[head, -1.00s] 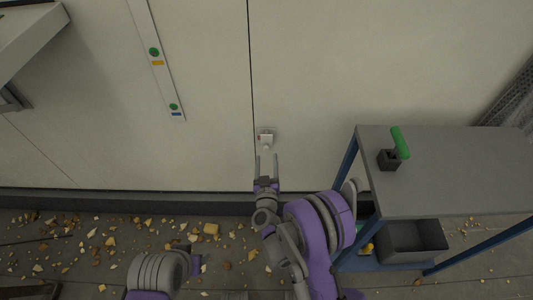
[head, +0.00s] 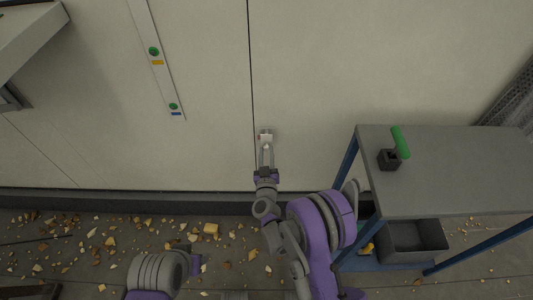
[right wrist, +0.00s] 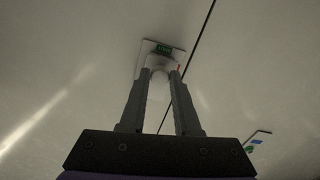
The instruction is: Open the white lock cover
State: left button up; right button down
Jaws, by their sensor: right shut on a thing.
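The white lock cover (head: 265,134) is a small white piece on the pale wall panel, just right of a dark vertical seam. My right gripper (head: 266,146) reaches up to it from below, its two fingers at the cover's lower part. In the right wrist view, the fingertips of the right gripper (right wrist: 161,76) are closed on the sides of the white lock cover (right wrist: 160,63). A green patch shows at the cover's far end, and a small red bit beside the right fingertip. The fingers partly hide the cover.
A grey table (head: 450,165) with blue legs stands at the right, with a green-handled tool (head: 400,143) on it and a dark bin (head: 412,240) below. A strip with coloured buttons (head: 160,72) is on the wall. Rubble (head: 120,255) covers the floor.

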dwell(0.3)
jog(key=a+m+b, duration=0.1)
jog(key=m, duration=0.3)
jog(key=shift+a+r+b, duration=0.1)
jog(key=shift+a+b, duration=0.3)
notch_tip(320, 180, up, 6)
jog(key=a+m, duration=0.2)
jog(key=m, duration=1.5)
jog(key=shift+a, duration=0.3)
jog(key=shift+m, duration=0.4)
jog(key=c, duration=0.6)
grip_release()
